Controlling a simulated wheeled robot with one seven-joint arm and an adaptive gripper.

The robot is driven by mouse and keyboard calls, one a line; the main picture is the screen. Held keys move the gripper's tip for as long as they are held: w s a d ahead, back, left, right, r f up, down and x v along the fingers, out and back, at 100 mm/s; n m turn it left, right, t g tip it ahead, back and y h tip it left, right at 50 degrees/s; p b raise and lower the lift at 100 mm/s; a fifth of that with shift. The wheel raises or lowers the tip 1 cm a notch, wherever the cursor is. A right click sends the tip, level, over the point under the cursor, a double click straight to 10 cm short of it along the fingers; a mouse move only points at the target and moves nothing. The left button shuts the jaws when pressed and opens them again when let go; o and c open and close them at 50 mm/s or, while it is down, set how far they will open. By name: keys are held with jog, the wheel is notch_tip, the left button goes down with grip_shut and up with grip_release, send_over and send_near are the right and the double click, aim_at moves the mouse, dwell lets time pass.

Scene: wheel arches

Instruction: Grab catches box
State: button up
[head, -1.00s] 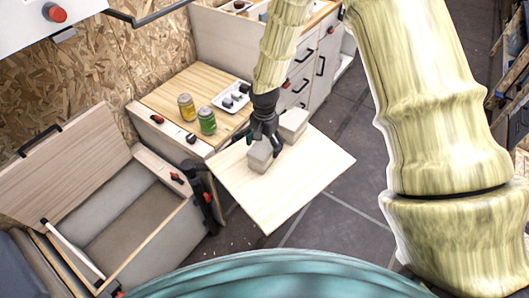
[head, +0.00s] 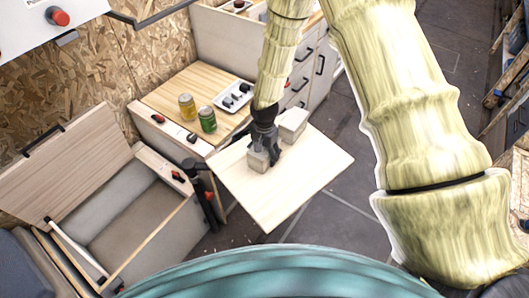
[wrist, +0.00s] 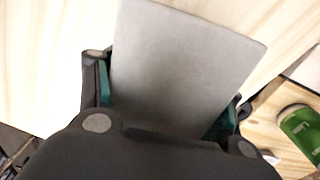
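A grey box (head: 258,162) stands on the pale wooden fold-out board (head: 300,187). My gripper (head: 266,158) is down over this box, with its fingers on either side. In the wrist view the box (wrist: 185,70) fills the space between the two green finger pads of my gripper (wrist: 163,105). The pads lie close to its sides; whether they press on it cannot be told. A second light box (head: 293,124) stands just behind and to the right on the same board. Labels on the boxes cannot be read.
A yellow can (head: 187,107) and a green can (head: 207,119) stand on the wooden counter (head: 165,93), near a white tray (head: 235,97) of small dark items. An open bench chest (head: 125,215) is at the left. Floor is clear right of the board.

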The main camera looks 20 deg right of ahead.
jog(key=c, duration=0.7)
jog(key=shift+r, duration=0.15)
